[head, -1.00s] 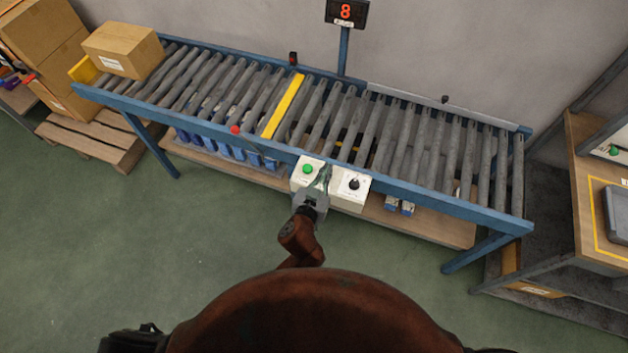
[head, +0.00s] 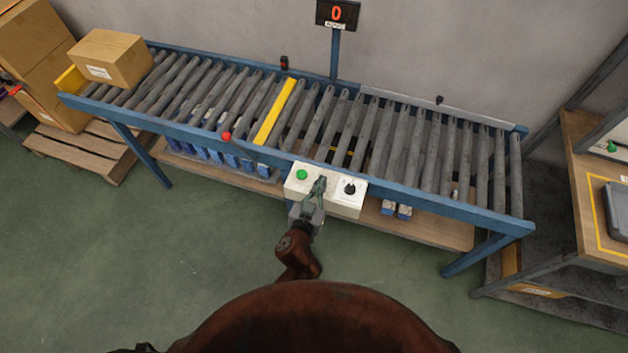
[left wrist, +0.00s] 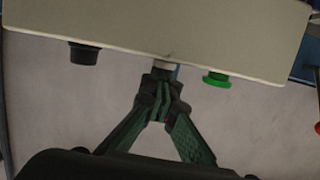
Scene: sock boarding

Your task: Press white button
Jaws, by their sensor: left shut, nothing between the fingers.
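The white button (left wrist: 166,66) shows in the left wrist view as a pale, short stub on the control box (left wrist: 200,25), between a green button (left wrist: 216,79) and a black knob (left wrist: 83,54). My left gripper (left wrist: 163,82) is shut and empty, its fingertips right at the white button, partly covering it; they look to be touching it. In the head view my left gripper (head: 319,182) is over the control box (head: 296,188), between the green button (head: 302,174) and black knob (head: 350,188). There it hides the white button. My right gripper is not in view.
The control box is fixed to the front of a blue roller conveyor (head: 420,196). A display (head: 336,14) above reads 0. A cardboard box (head: 110,58) rests at the conveyor's left end. A red button (head: 226,136) sits on the front rail. The green floor in front is clear.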

